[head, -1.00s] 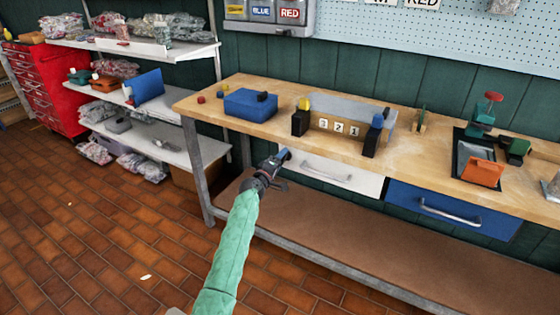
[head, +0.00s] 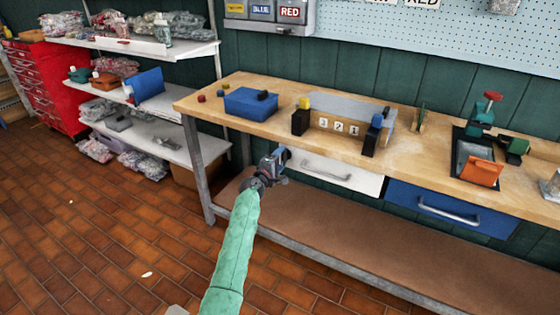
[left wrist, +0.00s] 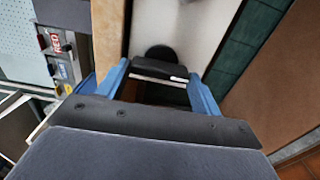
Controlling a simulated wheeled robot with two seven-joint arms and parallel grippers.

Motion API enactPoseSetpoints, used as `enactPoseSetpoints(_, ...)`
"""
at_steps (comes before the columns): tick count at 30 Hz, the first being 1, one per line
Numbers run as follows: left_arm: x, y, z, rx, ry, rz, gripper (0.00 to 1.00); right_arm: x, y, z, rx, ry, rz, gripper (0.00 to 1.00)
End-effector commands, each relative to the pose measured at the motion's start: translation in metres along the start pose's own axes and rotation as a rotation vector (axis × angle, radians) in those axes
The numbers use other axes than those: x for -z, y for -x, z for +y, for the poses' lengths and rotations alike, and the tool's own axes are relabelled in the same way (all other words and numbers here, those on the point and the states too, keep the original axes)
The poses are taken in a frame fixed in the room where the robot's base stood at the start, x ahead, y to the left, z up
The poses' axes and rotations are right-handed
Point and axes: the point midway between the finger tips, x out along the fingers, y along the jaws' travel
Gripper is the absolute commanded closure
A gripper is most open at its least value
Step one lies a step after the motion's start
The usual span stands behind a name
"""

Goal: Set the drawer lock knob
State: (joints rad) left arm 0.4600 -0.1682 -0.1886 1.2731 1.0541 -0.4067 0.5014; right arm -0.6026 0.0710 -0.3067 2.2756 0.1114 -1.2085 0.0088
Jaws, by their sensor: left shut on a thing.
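The white drawer (head: 335,173) hangs shut under the left part of the workbench, with a metal handle on its face. My left gripper (head: 283,154) is at the left end of this drawer front. In the left wrist view its two blue fingers (left wrist: 161,76) are shut on the lock knob (left wrist: 158,69), a black bar with a white line. The knob's round black base shows behind it on the white drawer face (left wrist: 190,22). In the head view the gripper hides the knob. My right gripper is out of view.
A blue drawer (head: 452,209) with a handle sits right of the white one. The wooden workbench (head: 230,125) above carries a blue box (head: 250,102), a stand with number tiles (head: 340,126) and an orange piece (head: 482,172). A lower shelf (head: 330,245) lies below the drawers.

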Motion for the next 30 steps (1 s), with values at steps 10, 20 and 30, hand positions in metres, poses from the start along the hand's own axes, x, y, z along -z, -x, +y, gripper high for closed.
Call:
enactPoseSetpoints(10,0.001,0.000,-0.001,0.000,0.000,0.001,0.13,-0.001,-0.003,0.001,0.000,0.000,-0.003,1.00)
enactPoseSetpoints(20,0.001,0.009,-0.001,0.000,-0.001,0.001,0.13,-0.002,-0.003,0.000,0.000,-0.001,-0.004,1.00)
enactPoseSetpoints(30,0.000,0.056,-0.002,0.001,0.000,0.002,0.13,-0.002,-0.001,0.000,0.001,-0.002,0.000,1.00)
